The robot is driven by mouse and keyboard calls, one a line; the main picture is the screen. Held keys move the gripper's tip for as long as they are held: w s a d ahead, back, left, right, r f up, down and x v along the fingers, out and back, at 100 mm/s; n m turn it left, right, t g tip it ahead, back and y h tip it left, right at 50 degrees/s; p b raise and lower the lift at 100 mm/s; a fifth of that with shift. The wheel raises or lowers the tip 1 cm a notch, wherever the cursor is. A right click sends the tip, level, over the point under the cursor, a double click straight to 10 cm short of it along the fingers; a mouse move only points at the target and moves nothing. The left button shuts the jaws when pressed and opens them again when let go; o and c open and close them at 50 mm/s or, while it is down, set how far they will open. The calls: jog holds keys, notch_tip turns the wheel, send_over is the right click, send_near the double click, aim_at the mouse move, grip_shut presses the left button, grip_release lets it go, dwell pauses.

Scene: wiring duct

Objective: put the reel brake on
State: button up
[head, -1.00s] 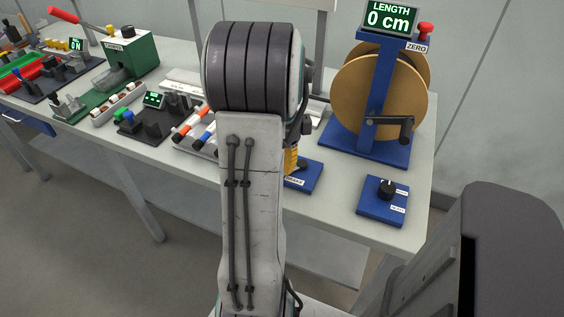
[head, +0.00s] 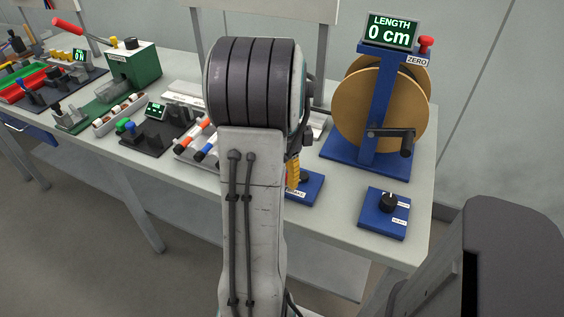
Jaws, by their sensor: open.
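A small blue base (head: 309,189) with a white label that seems to read BRAKE stands on the bench in front of the reel. It carries a dark knob (head: 304,178); its left part is hidden behind my arm. The bronze-coloured reel (head: 350,108) stands upright in a blue frame, with a dark crank on its near side. My gripper (head: 293,174) is mostly hidden by my arm. Only a yellow ribbed piece, seemingly a finger, shows beside the brake base's knob. I cannot tell whether it touches anything. Its jaws are open, with nothing seen in them.
A blue plate with a black rotary knob (head: 388,203) sits near the bench's right front corner. A length display (head: 390,30) reads 0 cm, beside a red ZERO button (head: 426,43). Left are orange- and blue-handled tools and a green machine (head: 134,64). Bare bench (head: 335,200) lies between the plates.

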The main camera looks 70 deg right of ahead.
notch_tip(320, 180, up, 12)
jog(key=shift+f, duration=0.15)
dwell(0.4)
dwell(0.7)
jog(key=f+n, duration=0.1)
jog(key=n, duration=0.4)
jog(key=f+n, duration=0.2)
jog(key=n, duration=0.3)
jog(key=f+n, duration=0.2)
jog(key=n, duration=0.4)
jog(key=shift+s+a+f+h, duration=0.1)
jog(key=shift+a+h, duration=0.1)
jog(key=shift+h, duration=0.1)
jog(key=w+a+r+n+t+p, duration=0.1)
jog(key=w+a+n, duration=0.1)
jog(key=a+n, duration=0.4)
jog(key=w+a+r+n+t+p, duration=0.1)
jog(key=a+n, duration=0.6)
jog(key=a, duration=0.9)
jog(key=w+a+r+n+t+p, duration=0.1)
jog(key=w+a+r+n+p, duration=0.2)
jog(key=a+n, duration=0.3)
jog(key=shift+w+a+r, duration=0.25)
jog(key=shift+w+a, duration=0.2)
jog(key=shift+a, duration=2)
